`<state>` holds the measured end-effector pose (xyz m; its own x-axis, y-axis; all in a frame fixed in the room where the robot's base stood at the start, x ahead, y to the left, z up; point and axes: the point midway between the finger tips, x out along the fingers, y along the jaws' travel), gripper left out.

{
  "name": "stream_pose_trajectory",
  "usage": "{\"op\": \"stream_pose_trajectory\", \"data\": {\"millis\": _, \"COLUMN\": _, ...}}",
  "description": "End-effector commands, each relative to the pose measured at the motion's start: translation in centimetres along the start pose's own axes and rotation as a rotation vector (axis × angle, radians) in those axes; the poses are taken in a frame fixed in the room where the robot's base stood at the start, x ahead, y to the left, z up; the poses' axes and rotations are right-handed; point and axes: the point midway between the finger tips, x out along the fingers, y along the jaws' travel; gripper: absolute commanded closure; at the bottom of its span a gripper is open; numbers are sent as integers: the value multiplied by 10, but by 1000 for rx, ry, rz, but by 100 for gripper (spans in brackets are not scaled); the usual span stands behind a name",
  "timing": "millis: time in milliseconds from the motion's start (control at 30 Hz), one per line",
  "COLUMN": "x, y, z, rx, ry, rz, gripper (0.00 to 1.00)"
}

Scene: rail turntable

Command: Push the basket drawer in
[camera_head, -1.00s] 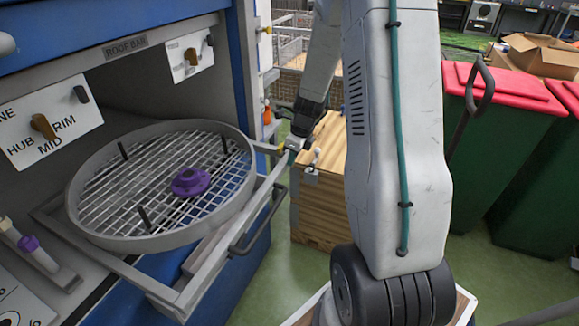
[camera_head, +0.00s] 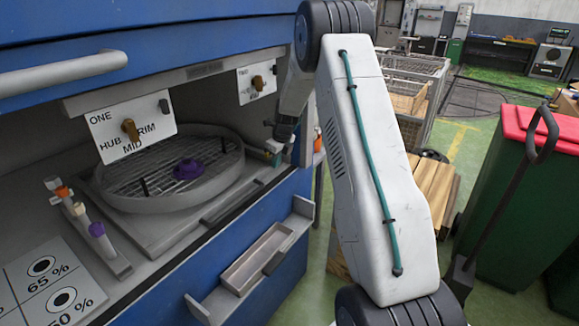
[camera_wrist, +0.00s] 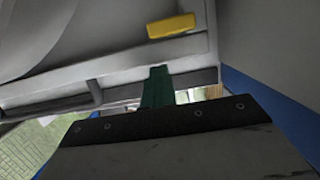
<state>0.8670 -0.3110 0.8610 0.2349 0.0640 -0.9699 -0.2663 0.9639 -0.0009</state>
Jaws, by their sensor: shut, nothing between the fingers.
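The basket drawer carries a round grey basket (camera_head: 235,175) with a wire mesh floor and a purple hub (camera_head: 187,169). The basket sits mostly inside the recess of the blue cabinet. The drawer's front rail and dark handle (camera_head: 232,201) lie near the cabinet's front edge. My gripper (camera_head: 277,152) is at the drawer's right end, its green fingers closed and empty. In the wrist view the fingers (camera_wrist: 157,88) reach up against or just in front of the grey rail, below a yellow block (camera_wrist: 172,25). Actual contact is hard to tell.
A sign plate (camera_head: 130,132) with a brown knob hangs in front of the basket. A rack of capped tubes (camera_head: 95,238) stands at left. A grey tray (camera_head: 256,258) juts out below the drawer. A green bin (camera_head: 522,190) with a red lid stands at right.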

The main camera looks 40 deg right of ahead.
Motion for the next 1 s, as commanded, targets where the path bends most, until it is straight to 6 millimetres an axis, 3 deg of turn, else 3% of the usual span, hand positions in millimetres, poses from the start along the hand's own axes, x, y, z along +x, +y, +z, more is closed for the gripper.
{"op": "stream_pose_trajectory", "data": {"millis": 133, "x": 4, "y": 3, "z": 14, "rx": -3, "ry": 0, "rz": 2, "gripper": 100}}
{"op": "stream_pose_trajectory", "data": {"millis": 400, "x": 5, "y": -1, "z": 21, "rx": 3, "ry": -1, "rz": -1, "gripper": 100}}
{"op": "stream_pose_trajectory", "data": {"millis": 833, "x": 3, "y": -3, "z": 23, "rx": 5, "ry": -8, "rz": -7, "gripper": 100}}
{"op": "stream_pose_trajectory", "data": {"millis": 1000, "x": 0, "y": -5, "z": 11, "rx": 7, "ry": -5, "rz": -5, "gripper": 100}}
